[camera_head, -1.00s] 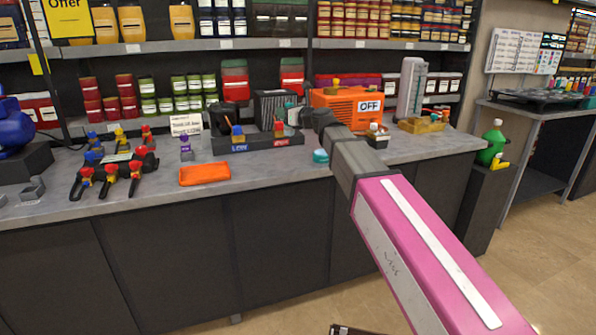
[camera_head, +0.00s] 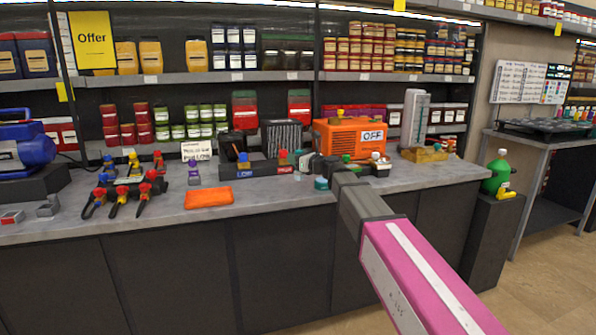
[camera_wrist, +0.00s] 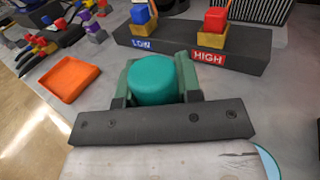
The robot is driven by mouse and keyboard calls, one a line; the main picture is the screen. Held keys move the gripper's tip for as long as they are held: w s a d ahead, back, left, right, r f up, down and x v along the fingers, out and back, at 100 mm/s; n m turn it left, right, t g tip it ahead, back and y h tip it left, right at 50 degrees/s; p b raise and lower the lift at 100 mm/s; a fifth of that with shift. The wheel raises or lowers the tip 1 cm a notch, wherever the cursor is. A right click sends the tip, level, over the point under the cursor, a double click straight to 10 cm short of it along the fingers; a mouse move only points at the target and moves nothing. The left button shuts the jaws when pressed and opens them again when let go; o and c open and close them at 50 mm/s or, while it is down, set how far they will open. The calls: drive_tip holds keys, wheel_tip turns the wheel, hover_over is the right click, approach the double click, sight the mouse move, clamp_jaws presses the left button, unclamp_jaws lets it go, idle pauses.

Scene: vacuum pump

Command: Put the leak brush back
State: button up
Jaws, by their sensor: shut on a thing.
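My gripper (camera_wrist: 160,84) is shut on a teal, round-topped piece (camera_wrist: 153,77), which I take to be the leak brush. Its lower part is hidden by the fingers and wrist plate. In the head view my gripper (camera_head: 304,162) is over the counter, just right of the LOW/HIGH block. A small teal pot (camera_head: 321,183) stands on the counter close below the wrist. A pale rim with a teal edge (camera_wrist: 270,160), perhaps the same pot, shows at the lower right of the wrist view, partly hidden.
The dark LOW/HIGH block (camera_wrist: 190,42) with blue and red pieces lies just beyond my gripper. An orange tray (camera_head: 208,197) is to the left, near clamps (camera_head: 125,190). The orange pump marked OFF (camera_head: 350,137) stands behind. The counter's front strip (camera_head: 265,195) is clear.

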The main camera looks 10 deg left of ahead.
drive_tip(key=shift+w+d+f, duration=0.35)
drive_tip(key=shift+w, duration=0.1)
drive_tip(key=shift+f, duration=2)
drive_tip(key=shift+f, duration=0.1)
drive_tip(key=o, duration=1)
drive_tip(key=shift+s+d, duration=0.1)
drive_tip(key=shift+d, duration=0.05)
drive_tip(key=v, duration=1.1)
drive_tip(key=shift+d, duration=0.35)
